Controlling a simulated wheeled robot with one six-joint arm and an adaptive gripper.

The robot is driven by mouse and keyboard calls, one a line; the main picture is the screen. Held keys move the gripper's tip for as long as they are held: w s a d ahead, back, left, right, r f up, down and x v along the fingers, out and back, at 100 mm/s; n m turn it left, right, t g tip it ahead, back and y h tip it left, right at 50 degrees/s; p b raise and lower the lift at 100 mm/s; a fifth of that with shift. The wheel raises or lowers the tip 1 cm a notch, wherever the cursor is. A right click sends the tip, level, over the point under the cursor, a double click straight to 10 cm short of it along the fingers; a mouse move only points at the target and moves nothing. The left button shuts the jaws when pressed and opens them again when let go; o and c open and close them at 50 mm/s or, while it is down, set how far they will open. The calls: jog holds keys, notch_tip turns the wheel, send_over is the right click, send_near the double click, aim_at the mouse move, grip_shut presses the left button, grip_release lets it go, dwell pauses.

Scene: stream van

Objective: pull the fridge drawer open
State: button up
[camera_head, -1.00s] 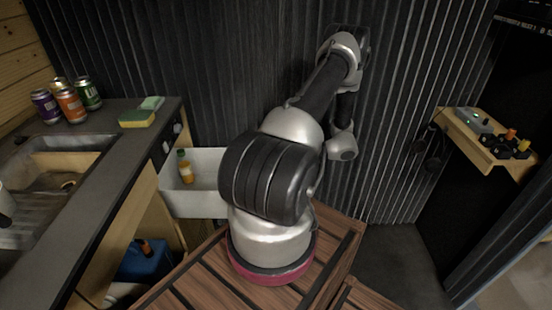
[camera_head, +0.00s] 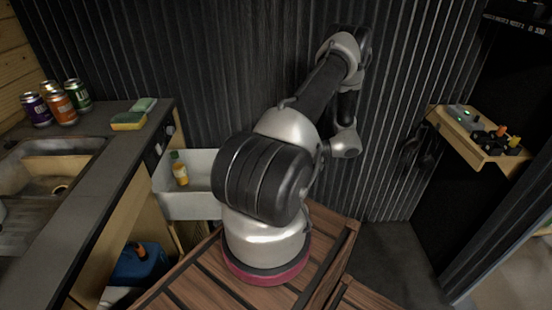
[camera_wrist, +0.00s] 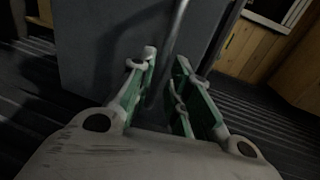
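A white drawer bin (camera_head: 186,205) stands pulled out from the end of the counter at left in the head view. A small bottle with orange contents (camera_head: 180,172) stands in it. My arm hides the bin's right part. My gripper (camera_wrist: 166,62) is out of sight behind my arm in the head view. In the wrist view its two green-lined fingers are apart. A metal bar (camera_wrist: 177,30), like a handle, runs in front of a dark grey panel (camera_wrist: 105,45) and down between the fingers. I cannot tell whether the fingers touch it.
The counter (camera_head: 85,185) with sink, several cans (camera_head: 60,107) and sponges (camera_head: 128,121) is at left. A blue container (camera_head: 140,265) sits below. A corrugated wall (camera_head: 230,60) stands close behind my arm. A wooden shelf (camera_head: 468,140) with devices is at right. Dark floor (camera_head: 385,245) shows clear at lower right.

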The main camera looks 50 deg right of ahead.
jog(key=v, duration=0.8)
jog(key=shift+s, duration=0.15)
